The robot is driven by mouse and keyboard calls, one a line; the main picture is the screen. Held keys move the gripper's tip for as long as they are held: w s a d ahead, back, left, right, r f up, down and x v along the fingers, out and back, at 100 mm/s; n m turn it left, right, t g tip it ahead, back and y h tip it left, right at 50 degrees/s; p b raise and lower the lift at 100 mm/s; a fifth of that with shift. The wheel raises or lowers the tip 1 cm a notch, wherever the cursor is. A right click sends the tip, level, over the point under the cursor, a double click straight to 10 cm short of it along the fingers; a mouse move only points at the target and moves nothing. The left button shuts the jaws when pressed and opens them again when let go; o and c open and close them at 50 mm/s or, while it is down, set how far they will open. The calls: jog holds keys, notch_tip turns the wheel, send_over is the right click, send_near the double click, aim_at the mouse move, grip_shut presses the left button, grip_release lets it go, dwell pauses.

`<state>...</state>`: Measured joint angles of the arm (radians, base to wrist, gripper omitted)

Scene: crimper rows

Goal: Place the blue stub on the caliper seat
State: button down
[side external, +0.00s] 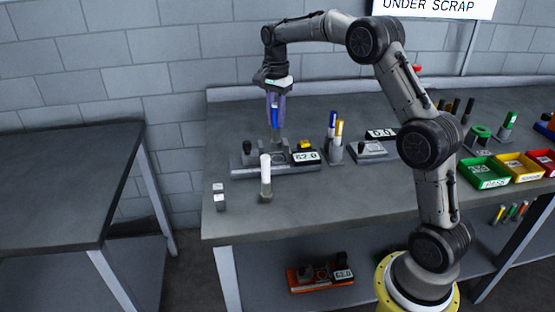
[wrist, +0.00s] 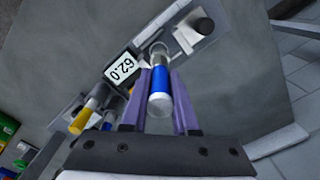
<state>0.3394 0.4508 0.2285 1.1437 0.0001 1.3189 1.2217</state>
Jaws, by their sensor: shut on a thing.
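My gripper (side external: 275,122) has purple fingers and is shut on the blue stub (side external: 274,115), held upright above the caliper. In the wrist view, the blue stub (wrist: 160,84), with pale ends, stands between the two fingers (wrist: 160,100). The caliper (side external: 243,172) is a grey base on the bench with a dark knob at its left and a display (side external: 306,157) reading 62.0 at its right. The display also shows in the wrist view (wrist: 122,68). The stub's lower end appears over the middle of the caliper; the seat is mostly hidden, and I cannot tell whether they touch.
A white-topped post (side external: 265,172) stands just in front of the caliper. A holder (side external: 335,153) with blue and yellow stubs stands to its right, then a second gauge (side external: 369,150). Green (side external: 487,174), yellow and red bins sit farther right.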

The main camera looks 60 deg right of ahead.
aim_at(277, 131)
jog(key=shift+d+f, duration=0.25)
jog(key=shift+f, duration=2.1)
jog(key=shift+f, duration=0.2)
jog(key=c, duration=0.7)
grip_release()
jog(key=shift+r, duration=0.1)
